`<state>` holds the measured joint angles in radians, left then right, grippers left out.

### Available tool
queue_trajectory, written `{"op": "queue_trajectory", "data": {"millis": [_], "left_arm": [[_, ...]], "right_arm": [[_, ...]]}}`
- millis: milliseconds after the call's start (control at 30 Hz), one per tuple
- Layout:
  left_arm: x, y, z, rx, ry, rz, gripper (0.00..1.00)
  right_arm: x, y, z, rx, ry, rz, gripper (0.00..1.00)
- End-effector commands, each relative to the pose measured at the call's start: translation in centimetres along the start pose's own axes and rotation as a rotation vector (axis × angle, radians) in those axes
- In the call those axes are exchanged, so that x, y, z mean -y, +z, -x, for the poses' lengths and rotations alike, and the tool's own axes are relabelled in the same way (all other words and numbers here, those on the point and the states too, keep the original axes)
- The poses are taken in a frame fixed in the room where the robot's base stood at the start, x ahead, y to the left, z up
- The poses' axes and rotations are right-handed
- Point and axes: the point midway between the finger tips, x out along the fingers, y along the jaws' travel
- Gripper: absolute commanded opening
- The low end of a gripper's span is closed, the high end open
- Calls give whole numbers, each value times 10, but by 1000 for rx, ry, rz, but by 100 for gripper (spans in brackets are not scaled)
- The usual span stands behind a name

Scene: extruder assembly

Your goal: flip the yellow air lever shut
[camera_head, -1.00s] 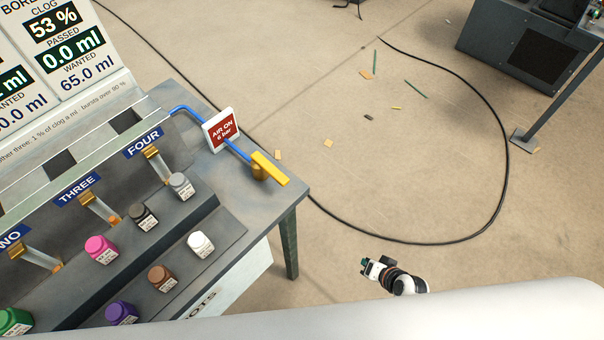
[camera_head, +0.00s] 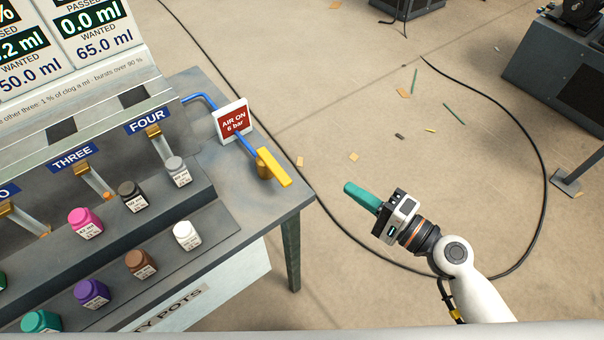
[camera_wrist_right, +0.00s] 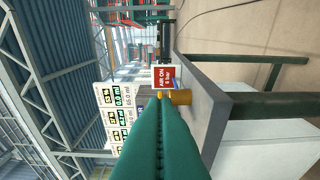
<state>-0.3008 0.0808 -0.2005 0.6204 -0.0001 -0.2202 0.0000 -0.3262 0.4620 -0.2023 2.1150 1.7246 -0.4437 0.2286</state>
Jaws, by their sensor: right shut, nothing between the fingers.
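The yellow air lever (camera_head: 273,167) sits on a brass valve at the right corner of the bench, at the end of a blue air pipe (camera_head: 245,145). A red sign (camera_head: 233,121) beside it reads "AIR ON 6 bar". My right gripper (camera_head: 350,188) is shut and empty, to the right of the lever and apart from it, beyond the bench edge. In the right wrist view the green fingers (camera_wrist_right: 160,105) lie together and point toward the brass valve (camera_wrist_right: 181,97) and the sign; they partly hide the lever. My left gripper is not in view.
The bench (camera_head: 220,195) carries several coloured pots left of the lever, such as a white pot (camera_head: 187,235) and a grey pot (camera_head: 178,171). A black cable (camera_head: 545,170) loops over the floor. The floor right of the bench is mostly open, with small scraps.

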Motion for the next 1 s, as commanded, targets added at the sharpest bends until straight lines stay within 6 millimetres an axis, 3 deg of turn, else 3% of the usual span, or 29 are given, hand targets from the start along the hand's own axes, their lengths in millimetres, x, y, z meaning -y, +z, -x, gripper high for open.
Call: {"op": "queue_trajectory", "data": {"millis": [267, 733, 800, 1000], "left_arm": [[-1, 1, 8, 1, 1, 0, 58], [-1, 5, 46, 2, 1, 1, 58], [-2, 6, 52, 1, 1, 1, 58], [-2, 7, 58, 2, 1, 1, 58]], "right_arm": [[-3, 1, -11, 3, 2, 0, 0], [-4, 1, -105, 2, 1, 2, 0], [-3, -14, -104, 0, -2, -3, 0], [0, -34, -109, 2, -2, -1, 0]]}}
